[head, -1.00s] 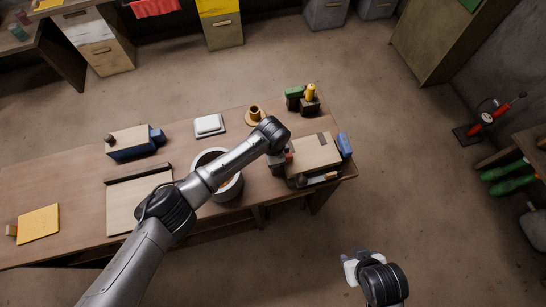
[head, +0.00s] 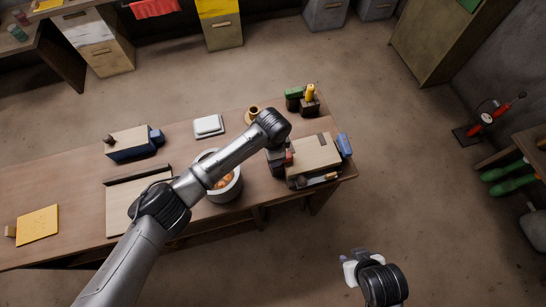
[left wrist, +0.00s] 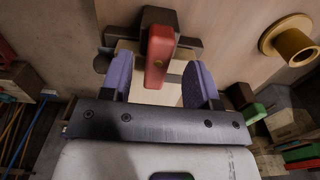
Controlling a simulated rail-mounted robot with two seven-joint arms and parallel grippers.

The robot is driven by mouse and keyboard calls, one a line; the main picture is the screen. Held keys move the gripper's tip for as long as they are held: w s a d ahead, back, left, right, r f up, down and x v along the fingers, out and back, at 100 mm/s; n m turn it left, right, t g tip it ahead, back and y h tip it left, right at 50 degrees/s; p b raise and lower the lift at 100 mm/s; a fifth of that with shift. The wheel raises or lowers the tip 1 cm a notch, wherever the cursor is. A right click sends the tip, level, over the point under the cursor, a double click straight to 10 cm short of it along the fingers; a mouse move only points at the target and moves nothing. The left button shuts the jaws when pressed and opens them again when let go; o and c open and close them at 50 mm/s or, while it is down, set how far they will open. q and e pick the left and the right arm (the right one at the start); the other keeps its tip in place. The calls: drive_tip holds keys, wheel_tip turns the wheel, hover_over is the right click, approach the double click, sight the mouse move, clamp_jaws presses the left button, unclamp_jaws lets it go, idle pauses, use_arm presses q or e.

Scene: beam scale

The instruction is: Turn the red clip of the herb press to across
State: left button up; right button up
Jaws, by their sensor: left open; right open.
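The red clip (left wrist: 160,55) stands out in the left wrist view, its long side running up the picture over a dark block (left wrist: 158,20) of the herb press. The press's pale wooden part (left wrist: 150,94) shows below it. In the head view a small red patch of the clip (head: 289,157) shows beside the pale board (head: 314,154). My left gripper (left wrist: 161,80) is open, with one purple-padded finger on each side of the clip and visible gaps between. In the head view its wrist mostly hides it. My right gripper (head: 352,262) is open and empty, away from the table.
A pot (head: 226,188) with orange-brown contents stands under my left forearm. The floor around my right gripper is clear.

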use_arm(q)
wheel_tip(320, 180, up, 10)
drive_tip(key=b, duration=0.1)
drive_tip(key=shift+f, duration=0.1)
idle(0.8)
